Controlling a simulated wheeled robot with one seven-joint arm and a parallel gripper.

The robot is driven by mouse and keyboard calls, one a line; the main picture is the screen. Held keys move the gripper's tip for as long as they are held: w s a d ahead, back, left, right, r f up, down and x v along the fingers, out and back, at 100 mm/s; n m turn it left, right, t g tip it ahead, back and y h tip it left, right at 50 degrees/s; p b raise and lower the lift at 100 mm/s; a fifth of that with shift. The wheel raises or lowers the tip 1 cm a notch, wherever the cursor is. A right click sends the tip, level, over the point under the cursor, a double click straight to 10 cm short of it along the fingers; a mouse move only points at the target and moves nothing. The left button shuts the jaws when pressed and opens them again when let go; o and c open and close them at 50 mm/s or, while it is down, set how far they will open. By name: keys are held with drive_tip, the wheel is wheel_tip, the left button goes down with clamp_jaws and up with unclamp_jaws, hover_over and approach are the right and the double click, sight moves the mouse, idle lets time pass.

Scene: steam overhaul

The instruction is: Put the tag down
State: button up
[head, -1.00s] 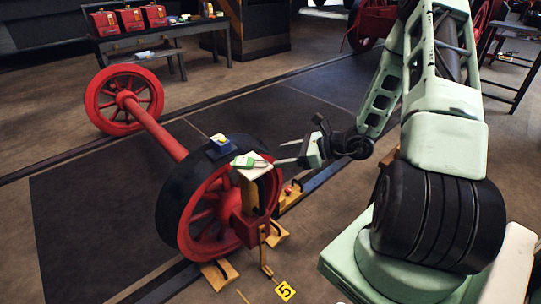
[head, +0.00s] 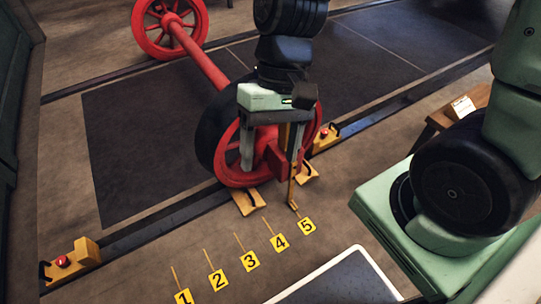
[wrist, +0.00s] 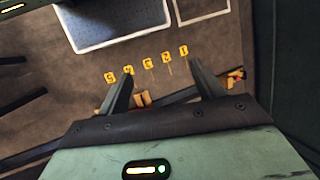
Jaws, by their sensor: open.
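My gripper (head: 271,160) points down in front of the near red wheel (head: 236,180), its two fingers spread apart. The green and white piece seen earlier on top of the wheel stand is not visible now; my gripper and arm cover that spot. Yellow number plates lie on the floor, such as plate 5 (head: 307,226) and plate 1 (head: 184,297).
A red axle (head: 200,58) runs to a far wheel (head: 168,27). Yellow chocks (head: 249,201) sit under the near wheel. A yellow block with a red button (head: 70,262) stands at lower left. A white-rimmed dark tray (head: 345,280) is at the bottom.

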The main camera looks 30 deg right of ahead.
drive_tip(key=s+r+n+t+h, duration=0.1)
drive_tip(key=n, duration=0.1)
drive_tip(key=s+a+r+n+t+h, duration=0.1)
drive_tip(key=n, duration=0.2)
drive_tip(key=s+a+r+n+t, duration=0.1)
drive_tip(key=s+n, duration=0.1)
drive_tip(key=n, duration=0.1)
drive_tip(key=shift+a+h, duration=0.25)
drive_tip(key=shift+h, duration=0.15)
drive_tip(key=shift+r, duration=0.15)
